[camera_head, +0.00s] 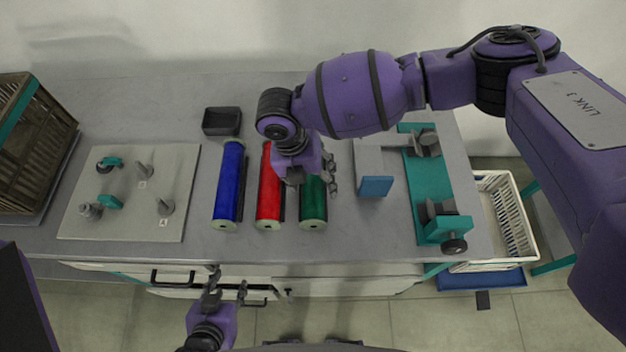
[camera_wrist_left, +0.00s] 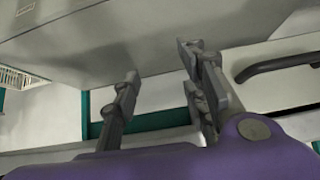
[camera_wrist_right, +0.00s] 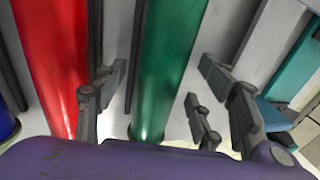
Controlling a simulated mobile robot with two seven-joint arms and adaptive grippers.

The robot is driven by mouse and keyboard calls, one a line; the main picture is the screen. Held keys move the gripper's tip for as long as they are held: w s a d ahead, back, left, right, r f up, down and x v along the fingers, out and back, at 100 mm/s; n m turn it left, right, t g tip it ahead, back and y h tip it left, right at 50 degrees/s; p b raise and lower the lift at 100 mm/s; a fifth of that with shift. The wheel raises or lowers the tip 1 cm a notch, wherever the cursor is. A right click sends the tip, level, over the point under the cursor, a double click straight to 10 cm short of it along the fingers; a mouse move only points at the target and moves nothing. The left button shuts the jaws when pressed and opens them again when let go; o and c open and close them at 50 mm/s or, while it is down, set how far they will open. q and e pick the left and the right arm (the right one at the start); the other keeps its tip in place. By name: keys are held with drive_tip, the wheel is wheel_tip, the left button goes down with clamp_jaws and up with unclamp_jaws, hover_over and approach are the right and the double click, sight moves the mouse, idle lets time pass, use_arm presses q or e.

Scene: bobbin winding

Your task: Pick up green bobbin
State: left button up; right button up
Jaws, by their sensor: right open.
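The green bobbin (camera_head: 313,207) lies on the workbench to the right of the red bobbin (camera_head: 269,200) and the blue bobbin (camera_head: 229,187). My right gripper (camera_head: 312,178) is over the green bobbin and hides its far part. In the right wrist view the green bobbin (camera_wrist_right: 168,62) runs between the two open fingers of the right gripper (camera_wrist_right: 158,98), with nothing gripped. My left gripper (camera_head: 228,281) is in front of the bench, below its front edge, apart from the bobbins. In the left wrist view the left gripper (camera_wrist_left: 163,90) has its fingers spread and empty.
A plate with pegs (camera_head: 130,215) lies left of the bobbins. A small dark tray (camera_head: 222,121) is behind them. A blue block (camera_head: 376,186) and a teal winding fixture (camera_head: 428,195) are to the right. A brown crate (camera_head: 35,150) stands at far left.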

drive_tip(key=c, duration=1.4)
use_arm(q)
drive_tip(key=shift+s+f, duration=0.2)
drive_tip(key=shift+s, duration=0.15)
use_arm(e)
drive_tip(key=shift+c, duration=0.2)
drive_tip(key=shift+r, duration=0.1)
drive_tip(key=shift+r, duration=0.6)
drive_tip(key=s+r, duration=0.1)
drive_tip(key=r, duration=0.1)
drive_tip(key=s+d+r, duration=0.1)
drive_tip(key=r, duration=0.2)
drive_tip(key=s+r+p, duration=0.1)
drive_tip(key=s+r, duration=0.1)
drive_tip(key=shift+d+r, duration=0.2)
drive_tip(key=shift+d, duration=0.1)
use_arm(q)
drive_tip(key=shift+w+d+r, duration=0.1)
drive_tip(key=shift+w+r, duration=0.25)
drive_tip(key=shift+r, duration=0.4)
use_arm(e)
drive_tip(key=s+d+r, duration=0.3)
drive_tip(key=s+r, duration=0.1)
drive_tip(key=s, duration=0.5)
drive_tip(key=shift+d+r, duration=0.15)
drive_tip(key=shift+d, duration=0.05)
